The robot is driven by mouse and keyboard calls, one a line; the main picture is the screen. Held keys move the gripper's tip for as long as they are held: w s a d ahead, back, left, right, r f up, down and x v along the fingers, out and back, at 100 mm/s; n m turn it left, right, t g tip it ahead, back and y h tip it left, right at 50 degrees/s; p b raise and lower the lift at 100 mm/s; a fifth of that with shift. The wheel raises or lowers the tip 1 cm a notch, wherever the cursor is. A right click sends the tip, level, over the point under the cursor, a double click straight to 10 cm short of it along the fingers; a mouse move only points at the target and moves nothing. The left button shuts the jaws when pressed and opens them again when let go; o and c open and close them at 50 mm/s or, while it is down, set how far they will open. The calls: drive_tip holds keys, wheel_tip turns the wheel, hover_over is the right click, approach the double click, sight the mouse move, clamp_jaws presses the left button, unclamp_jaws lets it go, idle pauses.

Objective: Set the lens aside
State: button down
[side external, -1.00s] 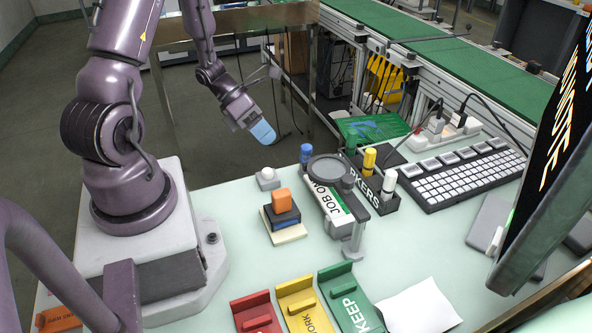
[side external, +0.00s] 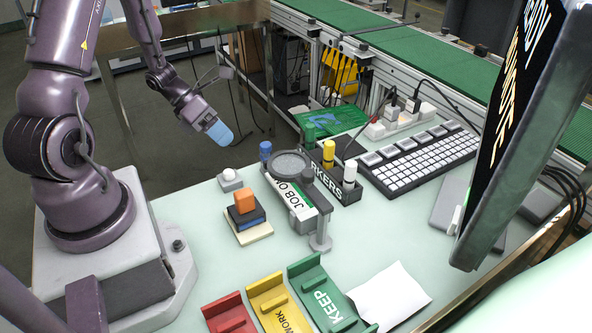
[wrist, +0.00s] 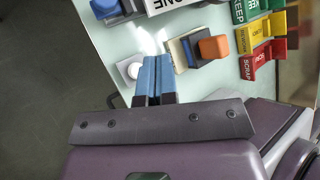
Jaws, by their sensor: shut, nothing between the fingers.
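The lens (side external: 291,164) is a round grey disc in a dark ring. It is held level over the JOB tray (side external: 284,193), near the top of a grey stand (side external: 320,236). My gripper (side external: 221,133) has blue fingertips and hangs in the air left of and behind the lens, well apart from it. In the wrist view, my fingers (wrist: 153,78) are pressed together with nothing between them. The lens itself is not clearly seen in the wrist view.
A white ball on a grey base (side external: 229,176) and an orange block (side external: 244,199) on stacked blocks stand left of the lens. The marker holder (side external: 340,188) is close on its right. Red, yellow and green KEEP trays (side external: 322,296) lie in front.

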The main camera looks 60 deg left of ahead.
sight(308, 172)
idle(0.3)
